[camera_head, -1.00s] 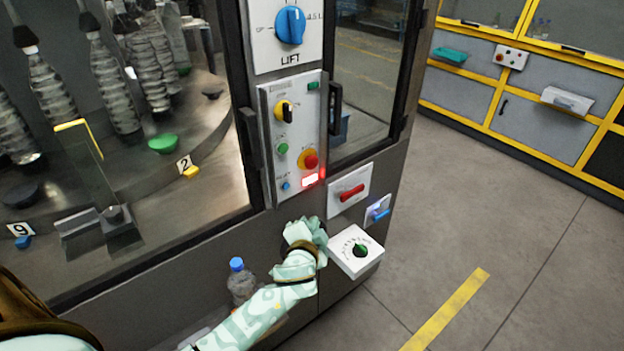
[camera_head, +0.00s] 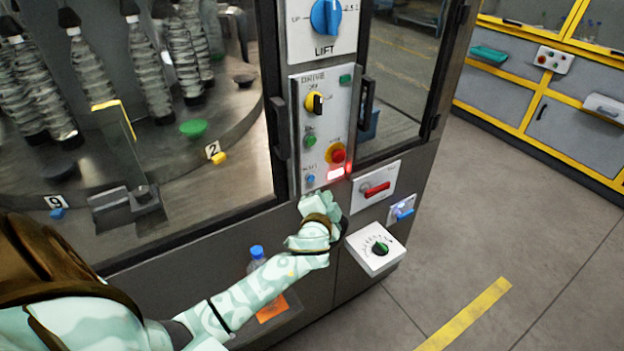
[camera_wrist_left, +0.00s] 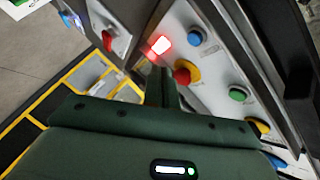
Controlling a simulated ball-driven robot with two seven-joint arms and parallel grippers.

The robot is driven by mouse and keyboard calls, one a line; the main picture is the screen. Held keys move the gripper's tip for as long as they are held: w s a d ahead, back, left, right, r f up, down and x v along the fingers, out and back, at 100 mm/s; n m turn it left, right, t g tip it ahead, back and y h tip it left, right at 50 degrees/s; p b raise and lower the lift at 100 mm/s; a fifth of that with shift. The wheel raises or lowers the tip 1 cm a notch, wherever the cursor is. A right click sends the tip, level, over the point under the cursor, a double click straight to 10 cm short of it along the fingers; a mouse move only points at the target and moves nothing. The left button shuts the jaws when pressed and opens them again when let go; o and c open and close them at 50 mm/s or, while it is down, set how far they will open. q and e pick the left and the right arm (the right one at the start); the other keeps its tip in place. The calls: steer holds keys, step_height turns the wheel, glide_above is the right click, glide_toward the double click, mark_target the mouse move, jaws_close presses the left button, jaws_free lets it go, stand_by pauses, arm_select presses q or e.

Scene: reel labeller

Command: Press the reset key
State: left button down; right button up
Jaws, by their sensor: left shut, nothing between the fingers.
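The reset key is the small blue round button (camera_head: 310,180) low on the white drive panel (camera_head: 345,100) of the machine; its small label is hard to read. It also shows in the left wrist view (camera_wrist_left: 195,36), lit from nearby by a glowing red-white lamp (camera_wrist_left: 160,44). My left gripper (camera_head: 313,200) is just below the panel and the blue button in the head view. In the left wrist view its fingers (camera_wrist_left: 165,88) are shut and empty, pointing towards the panel, with the blue button beyond the tips. Contact with it is not visible. My right gripper is not in view.
A red stop button (camera_head: 338,156) on yellow, a green button (camera_head: 310,140) and a black selector (camera_head: 317,103) share the panel. A red-handled switch (camera_head: 376,189) and a dial box (camera_head: 377,249) are at right. A door handle (camera_head: 280,128) stands left of the panel.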

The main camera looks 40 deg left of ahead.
mark_target(317, 176)
arm_select(q)
steer(key=shift+w+a, duration=0.3)
steer(key=shift+a, duration=0.4)
steer(key=shift+w+a, duration=0.25)
steer(key=shift+a, duration=0.4)
steer(key=shift+w+a, duration=0.3)
steer(key=shift+a, duration=0.4)
steer(key=shift+a, duration=0.1)
stand_by(0.4)
steer(key=shift+w+a, duration=0.15)
steer(key=shift+a, duration=0.1)
steer(key=shift+w+a, duration=0.2)
steer(key=shift+a, duration=0.25)
stand_by(0.7)
steer(key=shift+s+d, duration=0.35)
steer(key=shift+d, duration=0.45)
steer(key=shift+s+d, duration=0.3)
steer(key=shift+d, duration=0.5)
steer(key=shift+s+d, duration=0.35)
steer(key=shift+d, duration=0.4)
steer(key=shift+s+d, duration=0.3)
steer(key=shift+d, duration=0.5)
